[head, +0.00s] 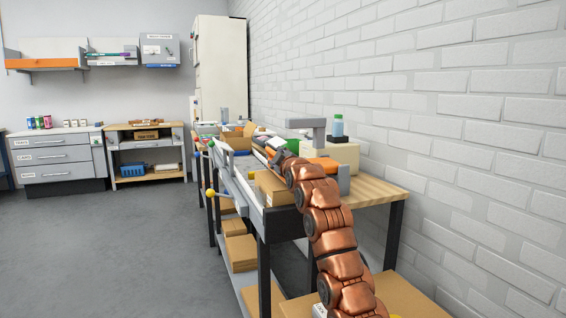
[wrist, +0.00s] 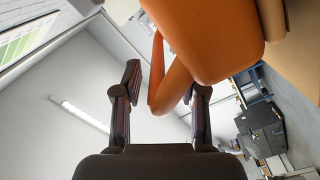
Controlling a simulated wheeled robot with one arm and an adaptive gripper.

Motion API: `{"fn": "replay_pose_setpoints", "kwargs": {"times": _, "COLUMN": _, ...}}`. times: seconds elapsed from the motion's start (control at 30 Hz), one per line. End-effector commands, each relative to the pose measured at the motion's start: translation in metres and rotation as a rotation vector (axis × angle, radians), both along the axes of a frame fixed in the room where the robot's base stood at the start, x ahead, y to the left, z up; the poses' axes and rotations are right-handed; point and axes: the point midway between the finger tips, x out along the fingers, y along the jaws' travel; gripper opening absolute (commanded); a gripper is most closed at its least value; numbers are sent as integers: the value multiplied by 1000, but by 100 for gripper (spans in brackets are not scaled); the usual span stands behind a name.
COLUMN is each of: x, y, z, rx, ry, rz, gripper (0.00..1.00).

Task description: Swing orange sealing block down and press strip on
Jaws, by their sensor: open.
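A large orange piece, which looks like the sealing block (wrist: 205,35), fills the upper middle of the wrist view. A narrower orange bar or loop (wrist: 158,75) extends from it down between the fingers. My gripper (wrist: 166,85) is open, with one dark finger on each side of this bar; I cannot tell if either touches it. In the head view my copper arm reaches over the workbench, and its gripper end (head: 280,157) is small and partly hidden among the equipment. Orange parts (head: 320,163) show beside the arm there. I cannot make out the strip.
The workbench (head: 375,190) runs along the white brick wall. A beige machine (head: 340,155) with a grey overhead arm (head: 306,123) and a green-tinted bottle (head: 338,125) stand close to my arm. A cardboard box (head: 272,187) sits at the near edge. Floor to the left is clear.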

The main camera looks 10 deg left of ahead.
Motion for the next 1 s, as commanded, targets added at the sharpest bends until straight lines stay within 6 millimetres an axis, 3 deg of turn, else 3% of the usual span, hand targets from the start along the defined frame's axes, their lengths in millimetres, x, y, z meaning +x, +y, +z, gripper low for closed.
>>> {"fn": "replay_pose_setpoints", "kwargs": {"times": 1.0, "x": -46, "y": -23, "z": -1, "rx": 2, "ry": -1, "rz": -3, "gripper": 41}}
